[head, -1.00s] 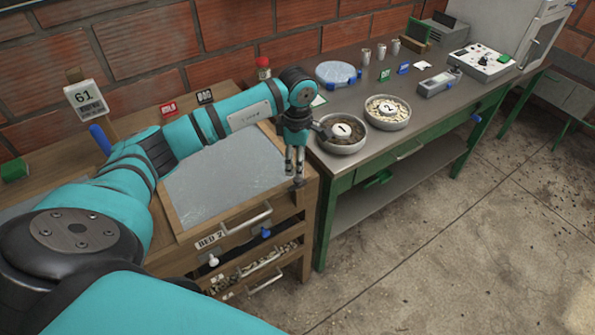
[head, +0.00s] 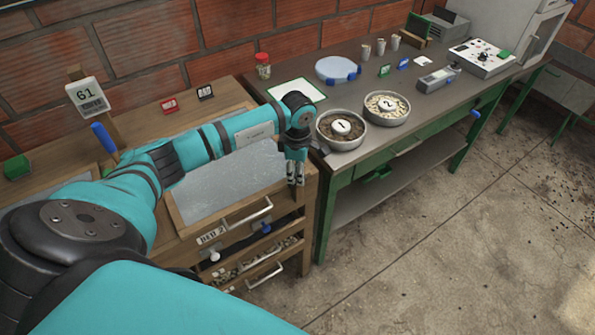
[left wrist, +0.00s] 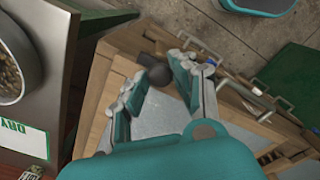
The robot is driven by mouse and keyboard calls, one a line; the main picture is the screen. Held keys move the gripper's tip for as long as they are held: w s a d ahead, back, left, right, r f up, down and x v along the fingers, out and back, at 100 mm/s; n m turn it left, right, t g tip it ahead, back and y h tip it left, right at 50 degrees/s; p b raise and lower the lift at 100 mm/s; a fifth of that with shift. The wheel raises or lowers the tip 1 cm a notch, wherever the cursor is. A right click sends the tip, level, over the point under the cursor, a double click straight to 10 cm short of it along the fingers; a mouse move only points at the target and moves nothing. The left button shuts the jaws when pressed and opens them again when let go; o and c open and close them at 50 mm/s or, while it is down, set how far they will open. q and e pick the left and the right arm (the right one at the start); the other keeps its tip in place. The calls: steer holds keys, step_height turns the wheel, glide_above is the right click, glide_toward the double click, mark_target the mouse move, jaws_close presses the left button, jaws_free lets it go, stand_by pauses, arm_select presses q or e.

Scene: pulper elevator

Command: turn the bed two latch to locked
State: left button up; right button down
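The bed two drawer unit, with its "BED 2" label (head: 210,237), stands at the lower middle of the head view. A dark rounded knob (left wrist: 158,75) sits at the corner of its wooden frame in the left wrist view. I cannot tell for sure that it is the latch, or which position it marks. My left gripper (head: 295,180) points down over that corner. In the left wrist view its fingers (left wrist: 157,85) are apart, with the knob between or just beyond the tips; contact is unclear. In the head view the fingers hide the knob. My right gripper is not in view.
A metal bar handle (head: 250,211), a blue knob (head: 265,228) and a white knob (head: 215,256) are on the unit's front. Bowl 1 (head: 341,145) and bowl 2 (head: 386,122) stand close by on the green table. The floor in front is clear.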

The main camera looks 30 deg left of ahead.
arm_select(q)
jaws_close()
steer(key=shift+n, duration=0.4)
steer(key=n+b, duration=0.2)
steer(key=shift+f+n, duration=0.1)
steer(key=shift+n, duration=0.2)
steer(key=n+b, duration=0.1)
steer(key=n, duration=0.3)
steer(key=shift+n+b, duration=0.3)
steer(key=shift+b, duration=0.05)
steer(key=n+b, duration=0.1)
steer(key=n, duration=0.4)
steer(key=shift+r+n+b, duration=0.2)
steer(key=shift+n+b, duration=0.3)
steer(key=shift+n, duration=2)
